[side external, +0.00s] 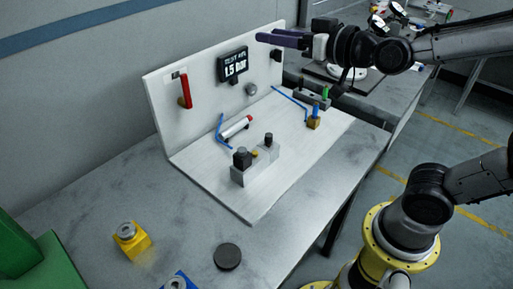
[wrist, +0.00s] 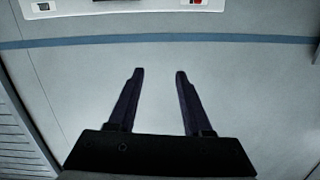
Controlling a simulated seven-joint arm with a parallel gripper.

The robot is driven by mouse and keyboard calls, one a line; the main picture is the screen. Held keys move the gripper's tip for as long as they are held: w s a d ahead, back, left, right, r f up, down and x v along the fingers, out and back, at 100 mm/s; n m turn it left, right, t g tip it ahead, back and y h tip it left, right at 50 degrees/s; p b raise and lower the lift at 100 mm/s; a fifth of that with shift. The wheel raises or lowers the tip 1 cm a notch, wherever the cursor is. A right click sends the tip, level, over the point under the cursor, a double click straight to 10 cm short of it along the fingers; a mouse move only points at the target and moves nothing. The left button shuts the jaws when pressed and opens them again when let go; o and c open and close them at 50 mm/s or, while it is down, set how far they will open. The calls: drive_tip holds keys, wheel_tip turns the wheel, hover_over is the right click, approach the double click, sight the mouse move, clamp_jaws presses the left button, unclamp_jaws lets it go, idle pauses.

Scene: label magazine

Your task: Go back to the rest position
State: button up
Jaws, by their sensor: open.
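My gripper (side external: 268,38) is at the upper middle of the side external view, high above the bench and level with the top edge of the white back panel. Its dark fingers point left, towards the wall. In the wrist view my gripper (wrist: 159,73) shows two dark fingers spread apart with only grey wall between them. It is open and empty, touching nothing that I can see. The white fixture board (side external: 290,160) with its upright panel (side external: 215,105) stands below it.
The panel carries a red handle (side external: 185,91) and a display (side external: 233,66) reading 1.5 bar. A grey block (side external: 255,166) with black knobs sits on the board. A yellow block (side external: 132,240) and a dark disc (side external: 227,256) are on the bench in front. The air around my gripper looks clear.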

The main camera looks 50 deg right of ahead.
drive_tip(key=s+d+f+g, duration=0.1)
drive_tip(key=s+f+g, duration=0.4)
drive_tip(key=s, duration=0.5)
drive_tip(key=s+d+f+n+g, duration=0.1)
drive_tip(key=s+f+g, duration=0.5)
drive_tip(key=s+f, duration=0.2)
drive_tip(key=shift+s, duration=0.9)
